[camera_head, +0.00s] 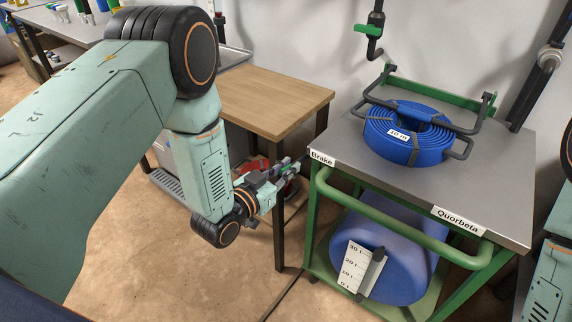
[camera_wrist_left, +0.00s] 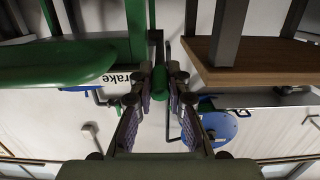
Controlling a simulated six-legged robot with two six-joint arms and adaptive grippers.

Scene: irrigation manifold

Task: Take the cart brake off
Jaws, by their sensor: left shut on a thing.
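The cart (camera_head: 480,190) has a grey top, a green frame and a green push bar (camera_head: 400,222). A "Brake" label (camera_head: 322,158) is on its near left corner and shows upside down in the left wrist view (camera_wrist_left: 122,78). My left gripper (camera_head: 291,168) is just left of that corner. In the left wrist view its fingers (camera_wrist_left: 158,90) are shut on a small green grip of the brake lever (camera_wrist_left: 158,82), beside the label. The fingers hide much of the lever in the head view. My right gripper is out of view.
A coiled blue hose (camera_head: 408,135) lies on the cart top, and a blue tank (camera_head: 385,250) sits on its lower shelf. A wooden-topped table (camera_head: 265,95) stands close behind my left gripper. The floor (camera_head: 190,285) left of the cart is mostly open, with a dark cable.

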